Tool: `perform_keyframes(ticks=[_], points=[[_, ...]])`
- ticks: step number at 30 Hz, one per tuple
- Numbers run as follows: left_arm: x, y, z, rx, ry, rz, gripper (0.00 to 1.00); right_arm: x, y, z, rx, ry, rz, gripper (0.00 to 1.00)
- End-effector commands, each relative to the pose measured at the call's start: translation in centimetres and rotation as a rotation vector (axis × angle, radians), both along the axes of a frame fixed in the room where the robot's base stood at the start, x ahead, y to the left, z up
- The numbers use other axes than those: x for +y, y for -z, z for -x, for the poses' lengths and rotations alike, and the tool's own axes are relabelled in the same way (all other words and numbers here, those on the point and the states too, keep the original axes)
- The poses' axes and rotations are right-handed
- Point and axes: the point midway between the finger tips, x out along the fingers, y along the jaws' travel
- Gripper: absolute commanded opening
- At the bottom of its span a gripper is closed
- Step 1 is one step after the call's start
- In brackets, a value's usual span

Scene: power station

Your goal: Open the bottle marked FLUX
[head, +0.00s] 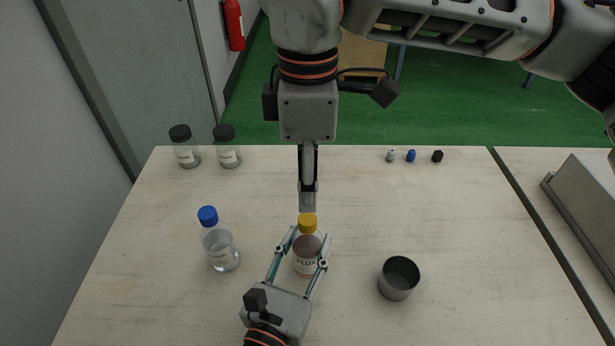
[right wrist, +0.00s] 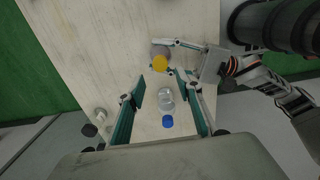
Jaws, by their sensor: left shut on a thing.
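The bottle marked FLUX (head: 306,262) stands upright on the table with its yellow cap (head: 308,221) on. My left gripper (head: 307,247) is shut around its body from the front. In the right wrist view the yellow cap (right wrist: 160,63) sits just beyond the fingertips, with the left gripper (right wrist: 173,56) around the bottle from the right. My right gripper (head: 307,204) points down above the cap. Its fingers (right wrist: 160,88) are apart with nothing held between them. In the head view its fingers line up, so the gap to the cap is hard to judge.
A clear bottle with a blue cap (head: 221,247) stands to the left. A metal cup (head: 398,279) stands to the right. Two black-lidded jars (head: 186,149) (head: 228,148) are at the back left. Several small caps (head: 411,156) lie at the back right. A grey box (head: 590,215) is at the right edge.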

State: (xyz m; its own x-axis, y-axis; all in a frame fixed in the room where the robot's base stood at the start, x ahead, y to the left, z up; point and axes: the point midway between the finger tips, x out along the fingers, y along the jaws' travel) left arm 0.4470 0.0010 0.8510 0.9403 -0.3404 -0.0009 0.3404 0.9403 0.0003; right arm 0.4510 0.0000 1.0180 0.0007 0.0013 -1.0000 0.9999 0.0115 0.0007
Motion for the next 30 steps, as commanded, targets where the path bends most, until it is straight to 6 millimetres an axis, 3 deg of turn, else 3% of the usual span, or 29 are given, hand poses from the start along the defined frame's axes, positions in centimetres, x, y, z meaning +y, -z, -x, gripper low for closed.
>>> perform_keyframes(ticks=[18, 30], points=[[0.0, 0.0, 0.0, 0.000, 0.000, 0.000, 0.00, 0.0, 7.3, 0.0, 0.002, 0.013, 0.001, 0.35], [0.0, 0.0, 0.0, 0.001, 0.000, 0.000, 0.00, 0.0, 8.0, 0.0, 0.000, 0.012, 0.000, 0.35]])
